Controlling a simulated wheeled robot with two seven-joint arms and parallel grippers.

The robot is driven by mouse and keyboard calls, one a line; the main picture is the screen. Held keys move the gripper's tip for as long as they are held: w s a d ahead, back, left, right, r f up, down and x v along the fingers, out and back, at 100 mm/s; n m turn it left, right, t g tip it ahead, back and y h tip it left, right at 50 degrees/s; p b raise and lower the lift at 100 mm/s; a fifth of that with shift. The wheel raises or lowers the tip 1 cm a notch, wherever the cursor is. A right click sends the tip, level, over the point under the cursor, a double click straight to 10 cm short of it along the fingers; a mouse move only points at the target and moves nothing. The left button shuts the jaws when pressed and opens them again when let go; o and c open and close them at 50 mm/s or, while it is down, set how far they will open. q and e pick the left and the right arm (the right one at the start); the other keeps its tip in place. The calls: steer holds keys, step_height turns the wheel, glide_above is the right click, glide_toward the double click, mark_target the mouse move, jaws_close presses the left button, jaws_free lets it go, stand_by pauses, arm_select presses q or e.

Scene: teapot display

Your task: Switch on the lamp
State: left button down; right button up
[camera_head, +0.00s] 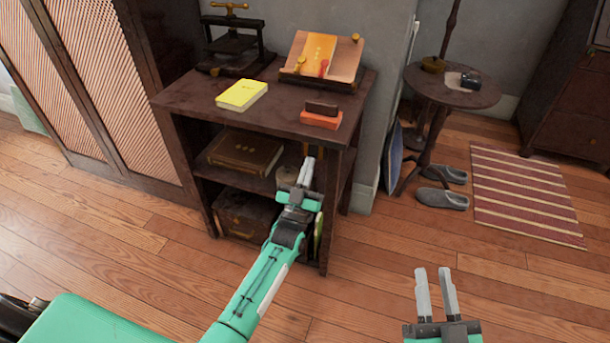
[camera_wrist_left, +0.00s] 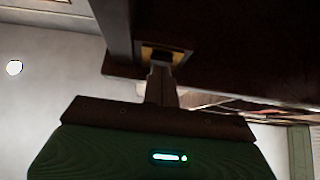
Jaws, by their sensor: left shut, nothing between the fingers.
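My left gripper (camera_head: 305,172) is shut and empty, just below the top board at the front right of the dark wooden shelf unit (camera_head: 180,97). In the left wrist view its fingers (camera_wrist_left: 160,85) point at a small brass-coloured plate with a dark middle (camera_wrist_left: 148,52) under dark wood. The fingertips overlap it, so I cannot tell whether they touch. My right gripper (camera_head: 433,268) is open and empty over the floor at the lower right. No lit lamp is clear; a dark pole (camera_head: 451,25) by the round side table runs out of the picture at the top.
On the unit's top are a press (camera_head: 235,45), a yellow book (camera_head: 241,94), a wooden book stand (camera_head: 325,60) and an orange block (camera_head: 321,120). The round side table (camera_head: 480,95), slippers (camera_head: 442,198) and a striped rug (camera_head: 525,190) are at right. The front floor is clear.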

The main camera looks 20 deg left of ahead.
steer(key=shift+r, duration=0.1)
stand_by(0.3)
arm_select(q)
steer(key=shift+w+f+b, duration=0.1)
steer(key=shift+w+b, duration=0.25)
steer(key=shift+b, duration=0.45)
arm_select(e)
step_height(320, 180, up, 6)
steer(key=d+t, duration=0.2)
steer(key=t, duration=0.2)
steer(key=shift+s+y, duration=0.3)
steer(key=shift+s, duration=0.1)
arm_select(q)
steer(key=shift+s, duration=0.1)
